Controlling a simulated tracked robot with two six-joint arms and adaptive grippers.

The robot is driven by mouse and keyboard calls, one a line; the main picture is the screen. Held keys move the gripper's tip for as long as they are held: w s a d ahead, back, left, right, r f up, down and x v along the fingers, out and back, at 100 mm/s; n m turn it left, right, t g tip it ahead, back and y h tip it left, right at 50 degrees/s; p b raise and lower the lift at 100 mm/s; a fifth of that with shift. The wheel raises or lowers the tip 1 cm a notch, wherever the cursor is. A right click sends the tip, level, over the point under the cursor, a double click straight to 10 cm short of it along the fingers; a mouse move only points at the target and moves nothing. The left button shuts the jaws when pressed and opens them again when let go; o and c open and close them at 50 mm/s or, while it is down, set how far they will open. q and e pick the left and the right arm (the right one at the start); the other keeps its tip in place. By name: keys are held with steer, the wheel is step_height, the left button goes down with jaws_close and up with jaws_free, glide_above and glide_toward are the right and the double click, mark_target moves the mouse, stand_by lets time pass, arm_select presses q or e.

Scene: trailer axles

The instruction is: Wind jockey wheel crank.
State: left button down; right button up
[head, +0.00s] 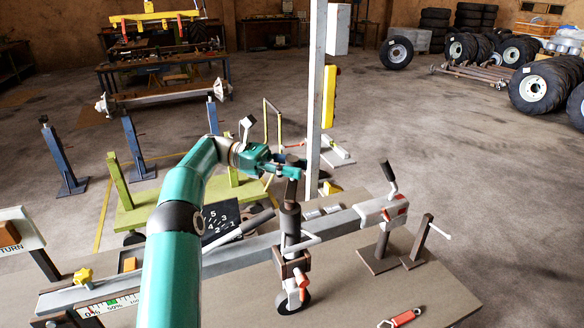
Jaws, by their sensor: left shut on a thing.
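The jockey wheel (290,222) stands upright at the drawbar (335,222), with a dark tube on top and a small black wheel (293,303) at the bottom. My left gripper (292,170), teal, reaches in from the left and is shut at the top of the jockey wheel. It is closed on the crank (291,188), whose grip is mostly hidden between the fingers. My right gripper is not in view.
A coupling head with a raised lever (390,178) sits at the drawbar's right end. A grey post with a yellow box (329,97) rises just behind the gripper. A red-handled tool (404,318) lies on the board at front right. Open floor lies beyond.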

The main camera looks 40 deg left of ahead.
arm_select(q)
steer(key=shift+r, duration=0.5)
steer(key=c, duration=0.9)
jaws_free()
steer(key=shift+o, duration=0.2)
steer(key=shift+f, duration=0.2)
steer(key=shift+n+t, duration=0.3)
